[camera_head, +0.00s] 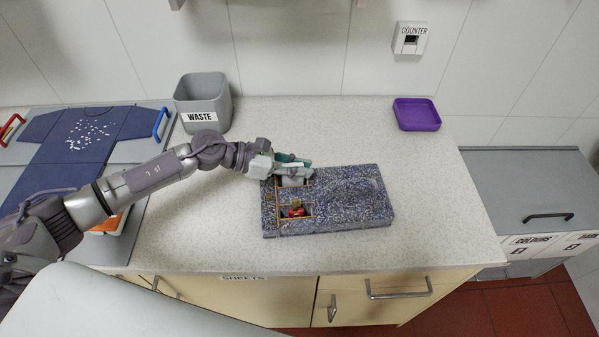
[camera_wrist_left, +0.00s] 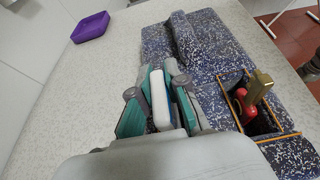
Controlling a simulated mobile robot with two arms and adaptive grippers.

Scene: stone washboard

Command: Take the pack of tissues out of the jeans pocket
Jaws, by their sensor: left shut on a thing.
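The jeans (camera_head: 345,200) are a thick, speckled blue slab lying flat on the counter, with orange stitching around two pockets on its left part. My left gripper (camera_head: 300,167) is over the upper pocket, with teal pads on its fingers. In the left wrist view it is shut on the pack of tissues (camera_wrist_left: 161,100), a white block with a blue side. The gripper hides part of the upper pocket, so I cannot tell whether the pack is fully clear of it. The lower pocket (camera_head: 312,217) holds a red and brass-coloured thing (camera_head: 294,210). My right gripper is not in view.
A grey waste bin (camera_head: 203,103) stands at the back left and a purple tray (camera_head: 417,114) at the back right. The counter (camera_head: 330,125) behind the jeans is clear.

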